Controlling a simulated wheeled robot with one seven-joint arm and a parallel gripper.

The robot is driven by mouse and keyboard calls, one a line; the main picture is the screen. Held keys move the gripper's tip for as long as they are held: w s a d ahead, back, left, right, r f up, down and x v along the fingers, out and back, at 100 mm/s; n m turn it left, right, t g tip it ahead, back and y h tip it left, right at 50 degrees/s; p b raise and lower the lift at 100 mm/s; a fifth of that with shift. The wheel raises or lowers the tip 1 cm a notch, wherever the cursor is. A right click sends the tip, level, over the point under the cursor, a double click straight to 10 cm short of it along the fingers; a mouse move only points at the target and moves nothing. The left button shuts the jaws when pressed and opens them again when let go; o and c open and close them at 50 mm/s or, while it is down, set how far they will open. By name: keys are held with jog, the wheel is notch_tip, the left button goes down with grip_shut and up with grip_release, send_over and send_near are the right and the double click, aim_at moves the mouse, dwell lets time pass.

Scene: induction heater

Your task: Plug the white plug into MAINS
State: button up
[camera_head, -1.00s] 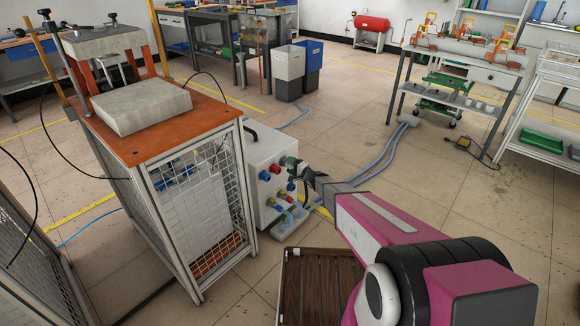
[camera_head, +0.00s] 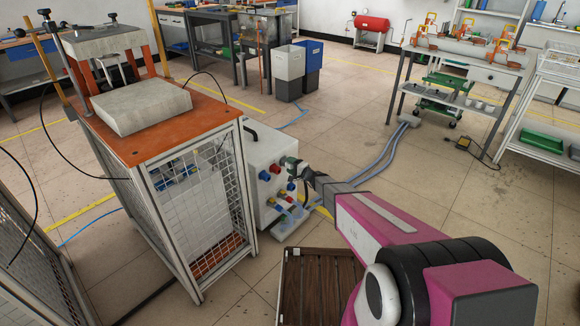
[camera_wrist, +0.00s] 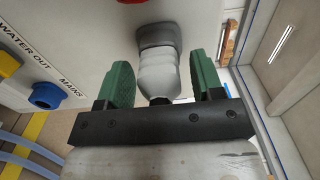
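The white plug (camera_wrist: 158,77) is in the middle of the wrist view, its far end against a dark grey socket (camera_wrist: 158,37) on the white panel. It looks seated there and lined up with the socket; the contact itself is hard to see. The MAINS lettering (camera_wrist: 73,87) is on the panel to the left. My gripper (camera_wrist: 160,72) has its green fingers on either side of the plug, with a gap showing at each side, so it looks open around the plug. In the head view my gripper (camera_head: 294,166) is at the white heater box (camera_head: 259,155); the plug cannot be made out there.
The caged bench (camera_head: 200,190) stands left of the box. Blue hoses (camera_head: 378,165) run along the floor. Open floor lies to the right.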

grip_shut()
jog(key=shift+s, duration=0.1)
jog(key=shift+v, duration=2.95)
jog(key=shift+f, duration=0.1)
